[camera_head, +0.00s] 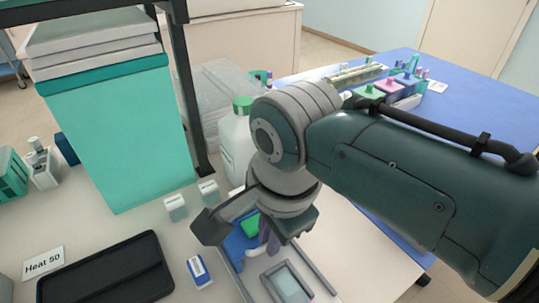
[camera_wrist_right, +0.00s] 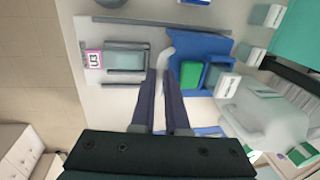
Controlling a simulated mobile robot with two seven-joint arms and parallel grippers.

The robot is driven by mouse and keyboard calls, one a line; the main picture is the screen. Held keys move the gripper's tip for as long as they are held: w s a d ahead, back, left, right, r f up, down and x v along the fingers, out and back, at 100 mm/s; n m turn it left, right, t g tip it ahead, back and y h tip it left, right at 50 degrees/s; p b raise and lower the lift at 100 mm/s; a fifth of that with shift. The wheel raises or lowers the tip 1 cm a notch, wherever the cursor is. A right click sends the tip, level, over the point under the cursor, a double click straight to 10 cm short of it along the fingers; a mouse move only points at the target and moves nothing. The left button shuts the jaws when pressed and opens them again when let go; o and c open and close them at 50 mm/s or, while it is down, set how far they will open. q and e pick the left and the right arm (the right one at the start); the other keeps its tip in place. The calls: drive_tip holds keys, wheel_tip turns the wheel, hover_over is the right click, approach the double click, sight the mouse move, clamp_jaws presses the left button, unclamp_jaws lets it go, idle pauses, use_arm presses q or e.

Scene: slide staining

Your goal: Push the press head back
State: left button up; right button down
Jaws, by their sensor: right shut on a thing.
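The press has a blue base (camera_head: 236,246) with a green block (camera_head: 251,226) on it. In the wrist view the blue base (camera_wrist_right: 205,47) and green block (camera_wrist_right: 190,75) lie right of my fingers. A pale curved piece (camera_wrist_right: 166,56), apparently part of the press head, sits at my fingertips. My right gripper (camera_head: 268,243) points down over the press, and its dark fingers (camera_wrist_right: 162,75) are shut on this piece. The exact contact is partly hidden. My left gripper is not in view.
A black tray (camera_head: 108,272), a blue-and-white box (camera_head: 199,271) and small white boxes (camera_head: 175,207) stand left of the press. A white bottle with a green cap (camera_head: 237,140) and a tall teal container (camera_head: 119,140) stand behind. A blue table (camera_head: 455,125) is at right.

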drive_tip(key=shift+w, duration=0.15)
drive_tip(key=c, duration=0.9)
unclamp_jaws()
drive_tip(key=shift+a, duration=0.1)
drive_tip(key=shift+r, duration=0.15)
drive_tip(key=r+p, duration=0.1)
drive_tip(key=r, duration=0.2)
drive_tip(key=s+r+p, duration=0.1)
drive_tip(key=r, duration=0.2)
drive_tip(key=d+r+p, duration=0.1)
drive_tip(key=r, duration=0.2)
drive_tip(key=shift+s+r, duration=0.3)
